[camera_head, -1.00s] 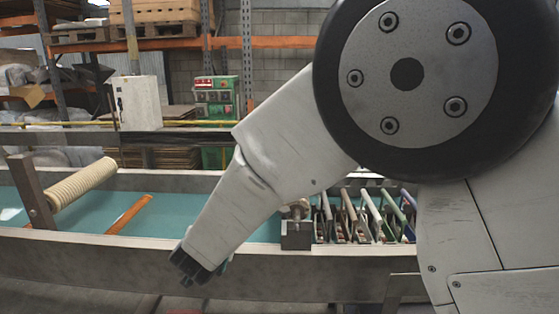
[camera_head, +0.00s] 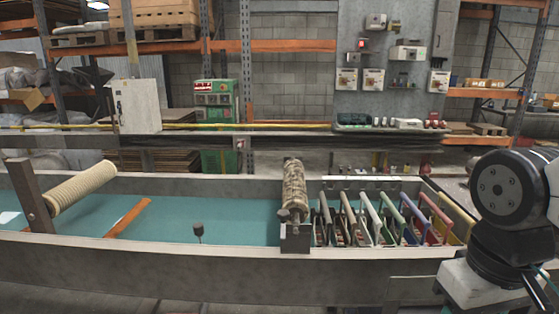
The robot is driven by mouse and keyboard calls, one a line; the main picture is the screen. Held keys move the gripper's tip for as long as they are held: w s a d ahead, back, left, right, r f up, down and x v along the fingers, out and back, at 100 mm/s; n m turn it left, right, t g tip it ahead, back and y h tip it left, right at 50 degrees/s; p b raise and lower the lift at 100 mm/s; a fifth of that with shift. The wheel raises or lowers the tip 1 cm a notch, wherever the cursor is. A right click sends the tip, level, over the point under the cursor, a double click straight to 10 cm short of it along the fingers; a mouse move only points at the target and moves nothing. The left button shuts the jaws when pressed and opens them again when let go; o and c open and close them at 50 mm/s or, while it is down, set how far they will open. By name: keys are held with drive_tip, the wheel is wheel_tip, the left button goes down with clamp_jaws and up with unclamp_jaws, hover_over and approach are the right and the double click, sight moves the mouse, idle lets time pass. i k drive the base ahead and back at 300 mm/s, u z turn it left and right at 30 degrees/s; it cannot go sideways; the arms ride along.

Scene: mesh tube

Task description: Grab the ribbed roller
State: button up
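A cream ribbed roller (camera_head: 82,188) slants up to the right at the left end of the long trough (camera_head: 130,258). Its lower left end meets a dark brown upright post (camera_head: 31,195). A second roller (camera_head: 295,187), mottled brown and also ridged, stands near the middle of the trough, its near end at a grey block (camera_head: 295,238). My gripper is out of view. Only part of my arm shows at the right edge, well apart from both rollers.
Several coloured handled holders (camera_head: 385,220) fill the trough's right part. An orange bar (camera_head: 128,217) and a small dark knob on a stem (camera_head: 198,232) are on the teal bed (camera_head: 240,210). The bed between the knob and the mottled roller is clear. A rail runs behind.

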sight(295, 199)
drive_tip(key=z, duration=0.05)
drive_tip(key=k, duration=0.5)
drive_tip(key=u, duration=1.15)
drive_tip(key=i, duration=1.35)
drive_tip(key=z, duration=0.3)
